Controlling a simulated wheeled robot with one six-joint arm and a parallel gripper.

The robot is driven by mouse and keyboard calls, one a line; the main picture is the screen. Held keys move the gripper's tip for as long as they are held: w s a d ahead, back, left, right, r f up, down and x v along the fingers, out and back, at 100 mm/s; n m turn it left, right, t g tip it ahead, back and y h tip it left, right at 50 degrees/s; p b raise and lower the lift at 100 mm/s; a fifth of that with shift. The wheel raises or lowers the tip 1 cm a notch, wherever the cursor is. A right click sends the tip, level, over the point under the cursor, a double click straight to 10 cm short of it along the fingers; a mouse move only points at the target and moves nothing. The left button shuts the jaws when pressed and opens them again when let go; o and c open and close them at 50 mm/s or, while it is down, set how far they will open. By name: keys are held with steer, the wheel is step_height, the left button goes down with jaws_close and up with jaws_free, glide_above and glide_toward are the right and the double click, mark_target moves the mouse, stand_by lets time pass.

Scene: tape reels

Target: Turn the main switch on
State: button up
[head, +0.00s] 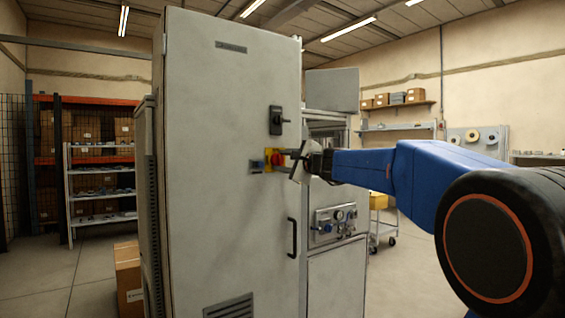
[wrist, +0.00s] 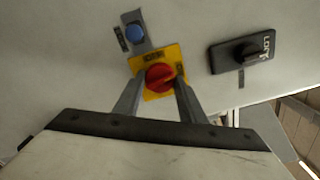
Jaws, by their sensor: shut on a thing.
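The main switch is a red rotary knob (wrist: 159,77) on a yellow square plate (wrist: 173,56) on the grey cabinet door. In the head view the red knob (head: 277,159) shows at the middle of the door, partly hidden by my gripper. My gripper (wrist: 158,88) reaches it from the front, with one finger on each side of the knob, shut on it. In the head view my gripper (head: 285,159) comes in from the right. The knob's grip bar looks tilted in the wrist view. The small lettering on the plate is too blurred to read fully.
A blue button (wrist: 134,33) sits beside the yellow plate. A black door latch (wrist: 243,51) is on its other side, above the switch in the head view (head: 276,120). A door handle (head: 292,237) is lower down. A control panel (head: 333,222) stands right of the door.

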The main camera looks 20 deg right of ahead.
steer(key=shift+m, duration=0.9)
steer(key=o, duration=1)
steer(key=shift+o, duration=0.2)
steer(key=v, duration=1.7)
steer(key=shift+s, duration=0.2)
steer(key=shift+d, duration=0.1)
